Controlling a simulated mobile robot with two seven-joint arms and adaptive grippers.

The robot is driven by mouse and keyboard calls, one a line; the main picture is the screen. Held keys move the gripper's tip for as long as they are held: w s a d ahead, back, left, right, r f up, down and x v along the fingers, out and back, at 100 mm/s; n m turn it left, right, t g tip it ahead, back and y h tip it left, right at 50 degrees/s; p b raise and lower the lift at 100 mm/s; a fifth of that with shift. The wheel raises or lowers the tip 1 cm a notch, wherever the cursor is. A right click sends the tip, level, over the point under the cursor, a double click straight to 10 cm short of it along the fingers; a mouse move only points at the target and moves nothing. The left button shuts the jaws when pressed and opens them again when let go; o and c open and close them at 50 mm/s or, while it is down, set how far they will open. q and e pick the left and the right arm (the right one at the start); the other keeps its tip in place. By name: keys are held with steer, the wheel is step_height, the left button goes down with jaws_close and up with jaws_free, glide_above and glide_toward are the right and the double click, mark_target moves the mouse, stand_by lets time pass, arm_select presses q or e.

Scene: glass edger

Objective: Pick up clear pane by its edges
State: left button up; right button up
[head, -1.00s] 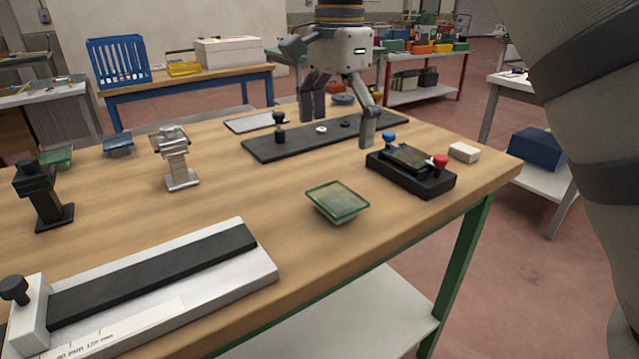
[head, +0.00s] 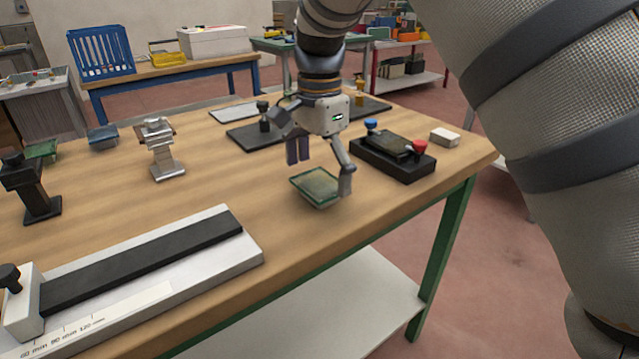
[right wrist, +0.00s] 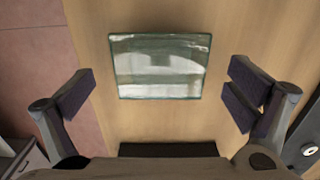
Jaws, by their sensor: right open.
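The clear pane (head: 316,186) is a square sheet with greenish edges, resting a little above the wooden table on a small support that is mostly hidden. My right gripper (head: 320,172) is open above and behind the pane, with one finger near its right side. In the right wrist view the pane (right wrist: 160,66) lies between and ahead of the spread fingers (right wrist: 160,97), with a gap on both sides. No contact shows. My left gripper is not in view.
A black device with blue and red knobs (head: 392,158) stands close right of the gripper. A white measuring fixture (head: 250,255) is at front left, and a metal stand (head: 163,150) is left. The table's front edge is near.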

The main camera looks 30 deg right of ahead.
steer(key=shift+f, duration=0.2)
stand_by(0.3)
steer(key=c, duration=1.3)
